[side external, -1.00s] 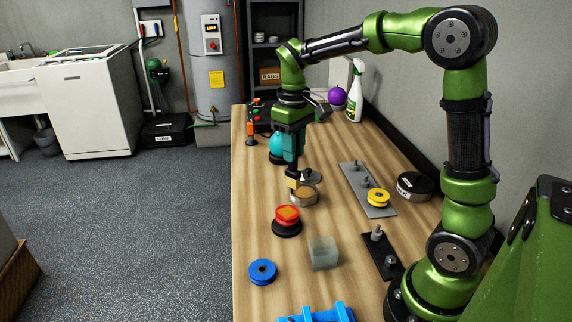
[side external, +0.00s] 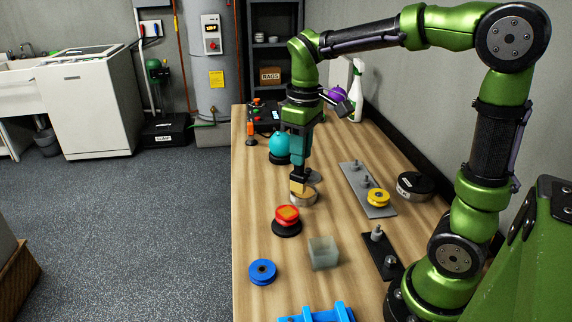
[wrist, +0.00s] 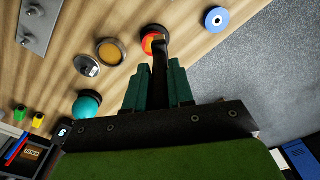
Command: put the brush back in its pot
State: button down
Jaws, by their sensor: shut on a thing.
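My gripper (side external: 300,172) is shut on the brush (side external: 298,187), which points down with its tan end lowest. In the wrist view my gripper (wrist: 158,82) has the dark, narrow brush (wrist: 161,55) between its teal fingers. A low round metal tin (side external: 306,201) with a tan inside, which looks like the pot, stands on the bench just below the brush. In the side view the brush end overlaps the tin's far-left rim; I cannot tell whether it is inside or above. The tin (wrist: 111,52) shows uncovered in the wrist view, left of the brush.
A grey lid (wrist: 87,65) lies beside the tin. A teal ball (side external: 279,143) is behind, and a red-topped button (side external: 287,215) in front. A pegged grey plate (side external: 352,177) with a yellow spool (side external: 378,197) lies right. A translucent block (side external: 323,253) and blue spool (side external: 262,272) stand nearer.

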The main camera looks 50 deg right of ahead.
jog(key=s+a+f+n, duration=0.3)
jog(key=s+f+n, duration=0.1)
jog(key=s+n, duration=0.4)
notch_tip(320, 180, down, 10)
jog(key=shift+s+d, duration=0.2)
jog(key=shift+s, duration=0.2)
jog(key=shift+f, duration=0.15)
jog(key=c, duration=1)
grip_release()
jog(key=a+r+m+t, duration=0.1)
jog(key=r+m+t, duration=0.1)
jog(key=r+m, duration=0.2)
jog(key=a+r+m+t+y, duration=0.1)
jog(key=r+m+t, duration=0.1)
jog(key=r+m, duration=0.3)
jog(key=s+a+r+m+t+y, duration=0.1)
jog(key=a+r+m+t, duration=0.1)
jog(key=r+m, duration=0.2)
notch_tip(320, 180, up, 3)
jog(key=shift+a+f+m+t, duration=0.1)
jog(key=shift+m+t, duration=0.3)
